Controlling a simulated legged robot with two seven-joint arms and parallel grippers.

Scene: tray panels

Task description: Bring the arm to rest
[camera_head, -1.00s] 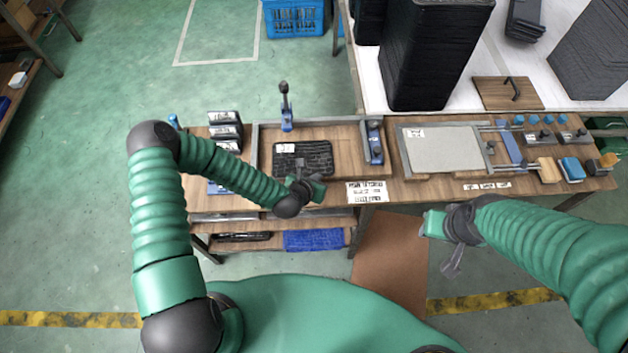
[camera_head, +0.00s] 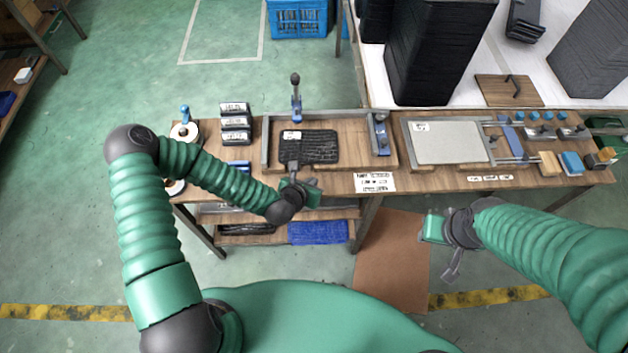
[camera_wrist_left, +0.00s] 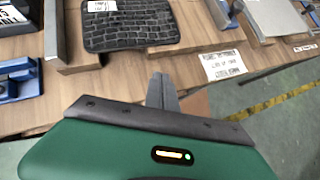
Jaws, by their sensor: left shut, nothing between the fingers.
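My left gripper (camera_head: 294,172) is shut and empty. In the head view it hangs at the near edge of the wooden fixture tray, just in front of the black textured panel (camera_head: 318,147). In the left wrist view the closed fingers (camera_wrist_left: 162,92) point at the bench's front edge, and the panel (camera_wrist_left: 135,24) lies ahead of them with a gap between. The panel lies flat in the tray and has a white label. My right gripper (camera_head: 452,262) hangs over the floor in front of the bench, and its finger opening is unclear.
Blue toggle clamps (camera_head: 296,108) stand at the fixture's back and right side. Labelled black holders (camera_head: 235,123) stand left of it. A grey plate (camera_head: 447,142) lies in the right fixture. A tall black stack (camera_head: 440,50) stands behind.

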